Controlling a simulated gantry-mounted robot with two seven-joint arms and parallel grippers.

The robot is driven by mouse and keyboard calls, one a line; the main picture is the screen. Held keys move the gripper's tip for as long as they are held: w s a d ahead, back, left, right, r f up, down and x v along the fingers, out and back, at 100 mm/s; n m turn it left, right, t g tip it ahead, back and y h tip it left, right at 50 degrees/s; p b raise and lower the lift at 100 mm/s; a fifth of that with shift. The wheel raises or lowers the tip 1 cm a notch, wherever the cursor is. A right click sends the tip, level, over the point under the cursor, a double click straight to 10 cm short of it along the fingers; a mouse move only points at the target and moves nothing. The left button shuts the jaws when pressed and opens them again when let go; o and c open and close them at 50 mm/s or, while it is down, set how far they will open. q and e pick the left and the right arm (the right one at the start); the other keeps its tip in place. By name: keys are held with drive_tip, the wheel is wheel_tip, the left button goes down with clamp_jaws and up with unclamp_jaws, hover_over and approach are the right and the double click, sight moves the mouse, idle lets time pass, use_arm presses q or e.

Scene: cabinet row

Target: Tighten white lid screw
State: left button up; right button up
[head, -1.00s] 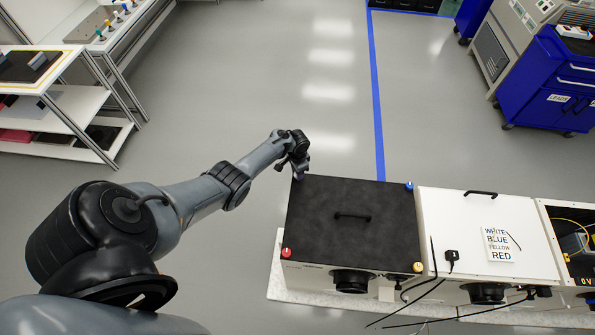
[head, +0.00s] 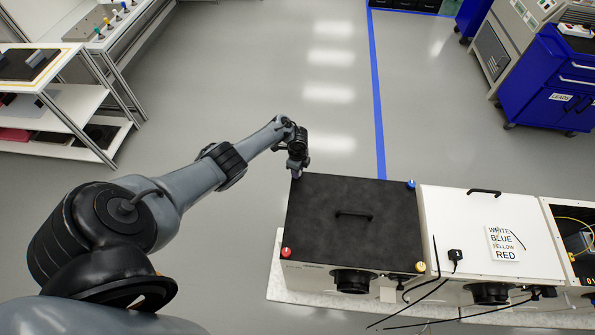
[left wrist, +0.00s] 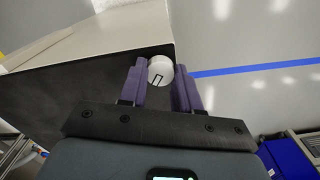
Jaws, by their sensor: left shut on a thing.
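The black lid (head: 330,195) covers the left cabinet in the head view. My left gripper (head: 297,174) points down at its far-left corner and hides the screw there in that view. In the left wrist view, the round white lid screw (left wrist: 160,68) with a dark mark on top sits at the lid's corner between the purple fingers of my left gripper (left wrist: 162,78). The fingers are shut on it. A red screw (head: 286,252), a blue screw (head: 411,184) and a yellow screw (head: 420,267) stand at the other corners. My right gripper is out of view.
A black handle (head: 353,214) stands up from the lid's middle. A white cabinet (head: 455,215) with a colour-word sign (head: 504,243) adjoins on the right, with loose black cables in front. The floor (head: 250,80) behind the cabinets is clear.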

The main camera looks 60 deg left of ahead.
use_arm(q)
drive_tip(key=m+b, duration=0.1)
drive_tip(key=m, duration=0.2)
drive_tip(key=shift+w+m+b, duration=0.1)
drive_tip(key=shift+m+b, duration=0.3)
drive_tip(key=m+b, duration=0.1)
drive_tip(key=m, duration=0.1)
drive_tip(key=shift+m, duration=0.3)
drive_tip(key=m+b, duration=0.3)
drive_tip(key=m, duration=0.1)
drive_tip(key=shift+m, duration=0.3)
drive_tip(key=shift+r, duration=0.1)
drive_tip(key=o, duration=1.1)
drive_tip(key=shift+c, duration=0.2)
